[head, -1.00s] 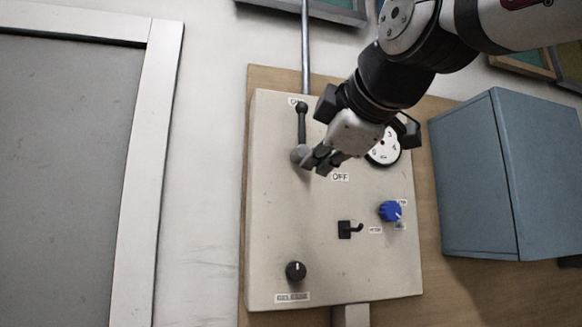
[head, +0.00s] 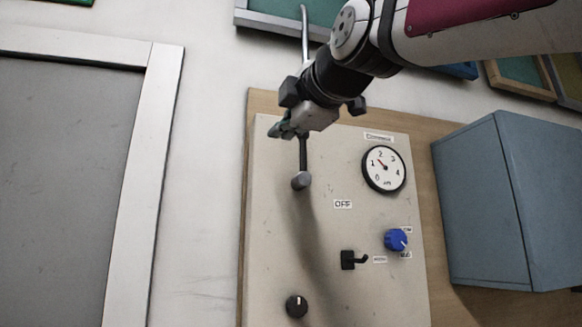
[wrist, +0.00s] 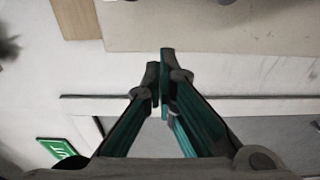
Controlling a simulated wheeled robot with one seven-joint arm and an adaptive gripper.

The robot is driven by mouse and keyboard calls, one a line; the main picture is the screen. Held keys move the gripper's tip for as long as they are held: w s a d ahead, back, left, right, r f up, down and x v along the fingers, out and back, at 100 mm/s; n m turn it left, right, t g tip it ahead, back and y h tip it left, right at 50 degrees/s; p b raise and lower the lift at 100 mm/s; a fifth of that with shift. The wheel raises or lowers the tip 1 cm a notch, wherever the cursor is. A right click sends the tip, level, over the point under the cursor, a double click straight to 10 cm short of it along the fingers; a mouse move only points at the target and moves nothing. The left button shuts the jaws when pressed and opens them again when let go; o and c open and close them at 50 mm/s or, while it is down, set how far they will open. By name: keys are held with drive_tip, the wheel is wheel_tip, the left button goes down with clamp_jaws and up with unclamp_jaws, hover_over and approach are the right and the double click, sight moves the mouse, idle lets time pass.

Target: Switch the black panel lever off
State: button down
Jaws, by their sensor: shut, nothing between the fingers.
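The control panel (head: 330,285) is a beige box on a wooden board. Its long dark lever (head: 302,160) has a round grey end (head: 301,181) at the bottom and runs straight up, its top hidden behind my gripper. An OFF label (head: 342,204) sits lower right of it. A small black switch (head: 354,260) with a short hooked handle sits lower on the panel. My gripper (head: 278,130) is shut and empty at the panel's upper left, over the lever's upper part; I cannot tell whether they touch. In the wrist view, its fingertips (wrist: 160,82) are together.
The panel also bears a gauge (head: 384,169), a blue knob (head: 396,240) and a black knob (head: 297,306). A blue-grey box (head: 485,205) stands out at the right. A grey framed board (head: 60,190) is at the left. Bare wall lies between board and panel.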

sight(301, 158)
drive_tip(key=p+x, duration=0.2)
drive_tip(key=x, duration=0.5)
drive_tip(key=shift+w+d, duration=0.15)
drive_tip(key=shift+d, duration=1.85)
drive_tip(key=shift+d, duration=0.1)
drive_tip(key=shift+w+d+m+b, duration=0.15)
drive_tip(key=shift+m+b, duration=0.15)
drive_tip(key=shift+b, duration=0.15)
